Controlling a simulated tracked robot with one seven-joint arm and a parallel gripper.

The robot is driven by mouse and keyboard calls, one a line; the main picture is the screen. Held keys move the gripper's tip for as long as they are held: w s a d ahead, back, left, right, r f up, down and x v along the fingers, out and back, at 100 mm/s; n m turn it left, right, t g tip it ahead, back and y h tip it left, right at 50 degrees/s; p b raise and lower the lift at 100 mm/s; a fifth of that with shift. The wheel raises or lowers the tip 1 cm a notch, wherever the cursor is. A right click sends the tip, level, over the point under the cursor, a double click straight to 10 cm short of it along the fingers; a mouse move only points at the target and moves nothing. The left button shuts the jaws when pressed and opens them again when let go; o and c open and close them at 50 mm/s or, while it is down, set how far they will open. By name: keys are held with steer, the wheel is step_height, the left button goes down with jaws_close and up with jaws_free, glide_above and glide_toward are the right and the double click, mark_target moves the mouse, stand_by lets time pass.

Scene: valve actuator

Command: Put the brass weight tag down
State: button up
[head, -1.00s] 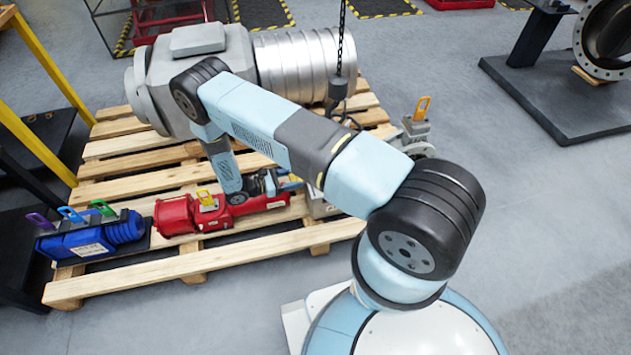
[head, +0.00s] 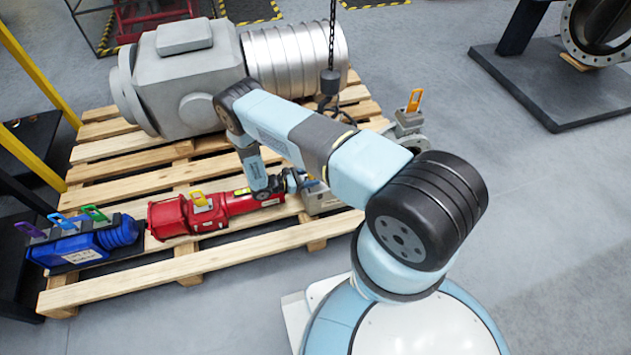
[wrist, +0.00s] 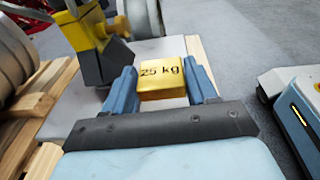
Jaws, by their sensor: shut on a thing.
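The brass weight tag (wrist: 162,78) is a small gold block marked "25 kg", seen in the wrist view. It sits between the two blue fingers of my gripper (wrist: 162,70), which is shut on it. A pale grey flat surface (wrist: 70,118) shows around and beyond the fingers; I cannot tell whether the tag touches it. In the head view my gripper (head: 296,182) is low over the pallet, just right of the red actuator (head: 210,210). The tag cannot be made out there.
The wooden pallet (head: 225,262) carries a blue actuator (head: 85,243) at left and a large grey actuator (head: 190,75) behind. A grey valve (head: 408,130) with an orange tag stands at right. A hook block (head: 330,82) hangs on a chain close behind my arm.

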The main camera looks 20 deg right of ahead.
steer(key=shift+w+d+f, duration=0.25)
steer(key=shift+d+f, duration=0.35)
steer(key=shift+f, duration=0.2)
steer(key=shift+w+f, duration=0.1)
steer(key=shift+f, duration=1.5)
steer(key=shift+d, duration=0.1)
steer(key=o, duration=1.1)
